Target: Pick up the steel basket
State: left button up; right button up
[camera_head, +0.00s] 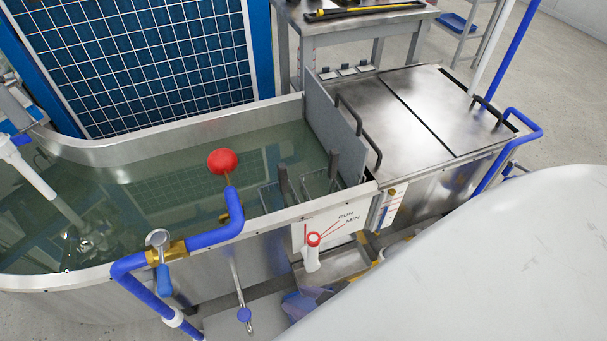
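A wire-framed steel basket (318,187) appears to sit low in the water at the right end of the tank, beside a grey upright plate (335,122). Two dark uprights rise at it, one on its left and one on its right. Its lower part is under water and hard to make out. I cannot make out either gripper's fingers. A large white rounded surface, likely part of my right arm, fills the lower right and hides what is behind it.
The water tank (150,128) has a metal rim. A blue pipe (215,236) with a red ball (222,162) stands over its near edge. A metal cover (425,108) with dark handles lies right of the tank.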

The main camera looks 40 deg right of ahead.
aim_at(333, 154)
jog(key=z, duration=1.25)
jog(key=k, duration=0.5)
jog(key=z, duration=1.05)
jog(key=i, duration=0.85)
jog(key=u, duration=2.3)
